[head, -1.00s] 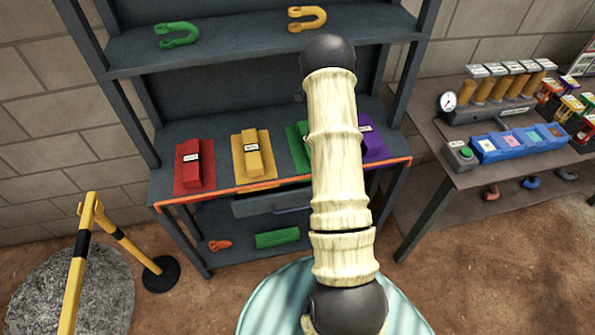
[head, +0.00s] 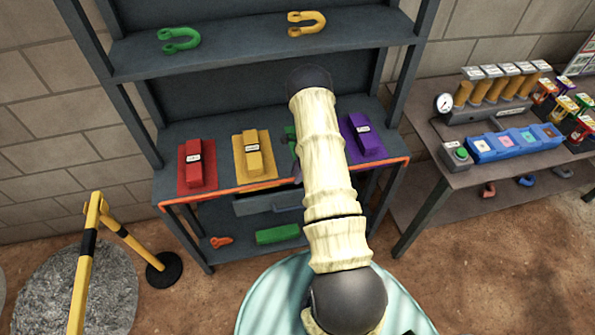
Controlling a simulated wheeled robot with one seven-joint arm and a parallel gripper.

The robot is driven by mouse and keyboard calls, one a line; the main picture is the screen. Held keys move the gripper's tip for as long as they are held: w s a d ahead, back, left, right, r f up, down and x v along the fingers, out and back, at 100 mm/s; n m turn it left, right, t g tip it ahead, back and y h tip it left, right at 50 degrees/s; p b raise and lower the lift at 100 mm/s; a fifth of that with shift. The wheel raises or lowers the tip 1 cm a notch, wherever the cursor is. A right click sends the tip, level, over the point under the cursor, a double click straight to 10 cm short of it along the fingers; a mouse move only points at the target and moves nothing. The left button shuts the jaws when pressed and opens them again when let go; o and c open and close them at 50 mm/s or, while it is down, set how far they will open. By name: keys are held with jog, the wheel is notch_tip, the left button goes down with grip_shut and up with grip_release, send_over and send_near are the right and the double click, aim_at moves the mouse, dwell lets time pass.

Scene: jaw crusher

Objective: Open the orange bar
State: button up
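The orange bar (head: 238,191) is a thin orange strip along the front edge of the grey rack's middle shelf. It runs from the left post to the right post, and my arm covers part of it right of the middle. It lies along the shelf edge, with the drawer front below it. My pale, ribbed arm reaches up across the picture to a dark joint over the middle shelf.
Red (head: 195,165), yellow (head: 254,156) and purple (head: 361,138) blocks sit on the shelf; a green one is mostly hidden. A grey drawer (head: 268,200) is below. A side table (head: 470,177) stands right, a yellow barrier (head: 90,240) left. Open ground lies at front right.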

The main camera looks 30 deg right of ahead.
grip_shut()
